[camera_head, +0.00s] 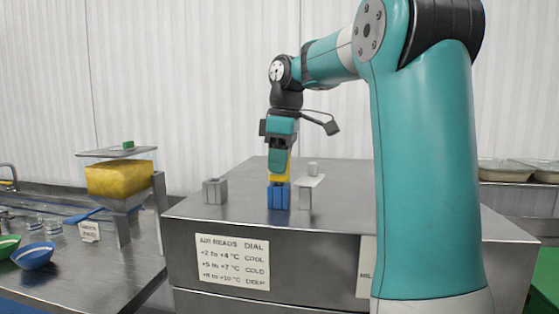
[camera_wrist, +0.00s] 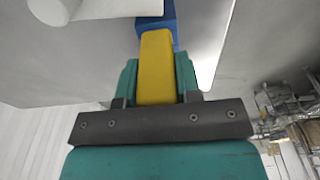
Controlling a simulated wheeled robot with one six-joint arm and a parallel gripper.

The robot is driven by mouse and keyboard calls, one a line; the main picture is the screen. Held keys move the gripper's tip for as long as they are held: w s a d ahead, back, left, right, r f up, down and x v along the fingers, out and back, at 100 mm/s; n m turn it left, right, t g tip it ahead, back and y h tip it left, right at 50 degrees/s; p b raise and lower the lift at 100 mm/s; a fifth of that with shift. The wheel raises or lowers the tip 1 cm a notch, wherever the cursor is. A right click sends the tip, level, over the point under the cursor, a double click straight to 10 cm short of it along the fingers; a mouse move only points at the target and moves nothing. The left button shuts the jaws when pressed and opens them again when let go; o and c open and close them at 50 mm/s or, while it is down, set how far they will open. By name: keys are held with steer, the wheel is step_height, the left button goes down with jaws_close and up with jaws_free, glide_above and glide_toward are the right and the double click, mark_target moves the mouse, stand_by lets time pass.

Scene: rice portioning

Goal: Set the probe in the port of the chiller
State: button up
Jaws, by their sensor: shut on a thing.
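My gripper (camera_head: 278,168) points down over the steel top of the chiller (camera_head: 350,175) and is shut on a yellow probe (camera_head: 280,179). The yellow piece also shows between the teal fingers in the wrist view (camera_wrist: 156,65). A blue block (camera_head: 278,197), which looks like a port, stands on the chiller top directly below the probe. It shows beyond the yellow piece in the wrist view (camera_wrist: 160,22). Probe and blue block meet in both views; I cannot tell how deep the probe sits. The probe's lower end is hidden.
A grey slotted block (camera_head: 214,191) stands left of the blue block. A pale stand with a small knob (camera_head: 312,170) is close on its right. A dial chart (camera_head: 232,262) is on the chiller's front. A yellow-filled hopper (camera_head: 120,178) and blue bowl (camera_head: 33,256) are on the left counter.

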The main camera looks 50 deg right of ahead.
steer(key=shift+f+b, duration=0.35)
steer(key=shift+f, duration=0.1)
stand_by(1.1)
steer(key=o, duration=1.5)
steer(key=shift+r, duration=0.1)
step_height(320, 180, up, 8)
steer(key=p, duration=0.8)
steer(key=shift+s, duration=0.15)
